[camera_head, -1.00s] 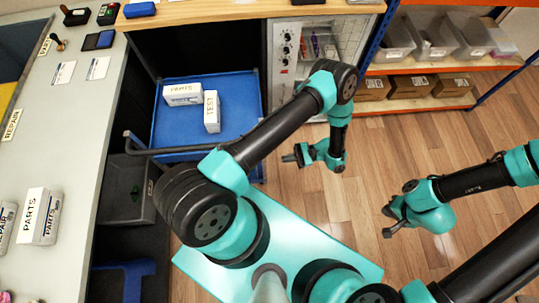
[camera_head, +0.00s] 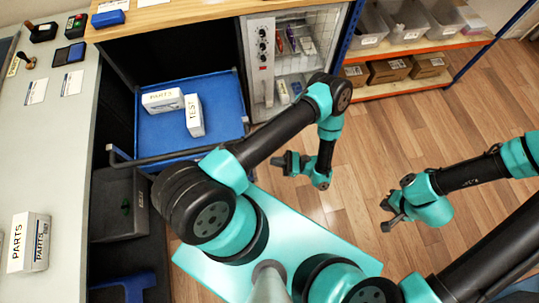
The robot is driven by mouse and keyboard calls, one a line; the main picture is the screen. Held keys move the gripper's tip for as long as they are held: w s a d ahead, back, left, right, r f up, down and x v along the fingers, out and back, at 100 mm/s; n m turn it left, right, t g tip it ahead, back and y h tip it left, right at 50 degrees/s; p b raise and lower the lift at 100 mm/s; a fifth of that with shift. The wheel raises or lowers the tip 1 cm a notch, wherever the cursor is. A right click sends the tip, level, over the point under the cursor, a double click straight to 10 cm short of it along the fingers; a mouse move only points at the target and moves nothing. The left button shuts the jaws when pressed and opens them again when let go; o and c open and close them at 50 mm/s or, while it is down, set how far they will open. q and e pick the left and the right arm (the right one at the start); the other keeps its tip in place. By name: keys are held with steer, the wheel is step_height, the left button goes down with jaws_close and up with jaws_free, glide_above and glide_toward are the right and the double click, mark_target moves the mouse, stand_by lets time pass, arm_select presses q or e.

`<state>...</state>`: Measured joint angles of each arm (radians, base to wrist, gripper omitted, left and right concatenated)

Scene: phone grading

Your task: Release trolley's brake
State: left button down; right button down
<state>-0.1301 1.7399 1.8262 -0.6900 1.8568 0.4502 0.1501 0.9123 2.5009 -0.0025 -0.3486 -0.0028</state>
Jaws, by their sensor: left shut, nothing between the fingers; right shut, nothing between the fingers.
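The blue trolley (camera_head: 160,131) stands under the bench at the upper left, with a dark push handle (camera_head: 150,160) along its near side. Two white boxes sit on it, a PARTS box (camera_head: 163,101) and a TEST box (camera_head: 194,115). I cannot make out the brake; the trolley's lower part and wheels are hidden by the deck and my arm. My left gripper (camera_head: 278,163) is shut and empty, above the floor right of the trolley. My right gripper (camera_head: 385,216) is shut and empty, above the floor farther right.
A grey worktop (camera_head: 60,145) runs along the left with a PARTS box (camera_head: 30,243) on it. A grey bin (camera_head: 118,200) stands below it. A glass-front cabinet (camera_head: 262,60) and an orange shelf (camera_head: 405,94) with bins stand behind. Wooden floor (camera_head: 350,150) is clear.

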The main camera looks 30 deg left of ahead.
arm_select(q)
steer(key=x, duration=1.2)
steer(key=shift+s+a, duration=0.15)
steer(key=shift+a, duration=0.05)
steer(key=shift+r, duration=0.2)
